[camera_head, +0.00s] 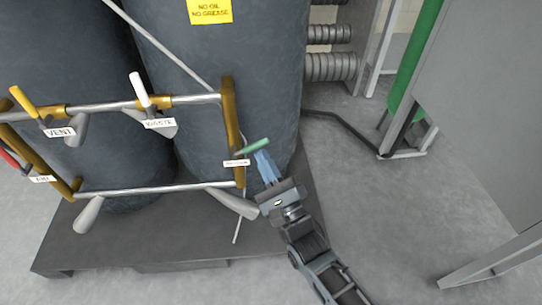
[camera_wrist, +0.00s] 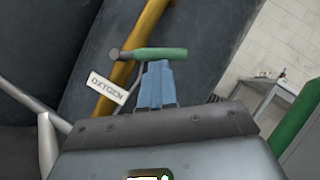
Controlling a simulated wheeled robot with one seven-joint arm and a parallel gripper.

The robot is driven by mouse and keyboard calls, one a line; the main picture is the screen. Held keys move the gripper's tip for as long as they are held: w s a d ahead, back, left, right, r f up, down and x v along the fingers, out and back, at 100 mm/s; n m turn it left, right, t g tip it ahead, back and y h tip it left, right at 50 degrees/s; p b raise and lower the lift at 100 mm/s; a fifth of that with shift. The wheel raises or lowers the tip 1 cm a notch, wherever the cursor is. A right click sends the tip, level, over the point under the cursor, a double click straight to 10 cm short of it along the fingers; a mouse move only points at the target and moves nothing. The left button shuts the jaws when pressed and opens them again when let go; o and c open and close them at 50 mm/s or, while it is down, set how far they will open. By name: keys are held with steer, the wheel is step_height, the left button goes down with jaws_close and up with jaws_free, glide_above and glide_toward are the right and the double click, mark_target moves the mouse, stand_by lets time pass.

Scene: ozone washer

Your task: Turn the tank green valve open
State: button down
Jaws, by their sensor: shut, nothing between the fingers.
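The green valve handle (camera_head: 257,146) sits on the right brass pipe of the tank piping, beside a small white tag. In the wrist view the green handle (camera_wrist: 160,54) lies roughly level, its pivot at its left end, above the white OXYGEN tag (camera_wrist: 107,88). My gripper (camera_head: 262,155) has its blue fingers together, just below the handle. In the wrist view my gripper's fingertips (camera_wrist: 158,65) reach the handle's lower edge near its middle. I cannot tell whether they touch it. Nothing is held between the fingers.
Brass pipe (camera_head: 230,110) and silver pipes cross in front of large dark tanks (camera_head: 270,60). A yellow handle (camera_head: 22,100), a white handle (camera_head: 139,88) and a red handle (camera_head: 8,158) are at left. Grey floor (camera_head: 400,220) at right is clear beside a grey cabinet (camera_head: 490,110).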

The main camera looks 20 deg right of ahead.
mark_target(259, 146)
step_height(259, 146, up, 2)
steer(key=p, duration=0.1)
steer(key=n+y+p, duration=0.1)
steer(key=p, duration=0.1)
steer(key=shift+r+n+g, duration=0.25)
steer(key=shift+n+g, duration=0.05)
steer(key=r+n+g+p, duration=0.1)
steer(key=p, duration=0.1)
steer(key=n+y+p, duration=0.1)
steer(key=n+p, duration=0.1)
steer(key=p, duration=0.1)
steer(key=a+r+n+g+y+p, duration=0.1)
steer(key=n+p, duration=0.1)
steer(key=p, duration=0.1)
steer(key=shift+w+r+g, duration=0.2)
steer(key=shift+r+g, duration=0.1)
steer(key=shift+r, duration=0.05)
steer(key=n+p, duration=0.1)
steer(key=p, duration=0.2)
steer(key=a+r+n+g+p, duration=0.1)
steer(key=n+p, duration=0.1)
steer(key=p, duration=0.1)
steer(key=shift+w+g, duration=0.2)
steer(key=shift+g, duration=0.1)
steer(key=n+p, duration=0.1)
steer(key=a+n+g+p, duration=0.1)
steer(key=p, duration=0.1)
steer(key=shift+w, duration=0.15)
steer(key=shift+p, duration=0.35)
steer(key=shift+f, duration=0.1)
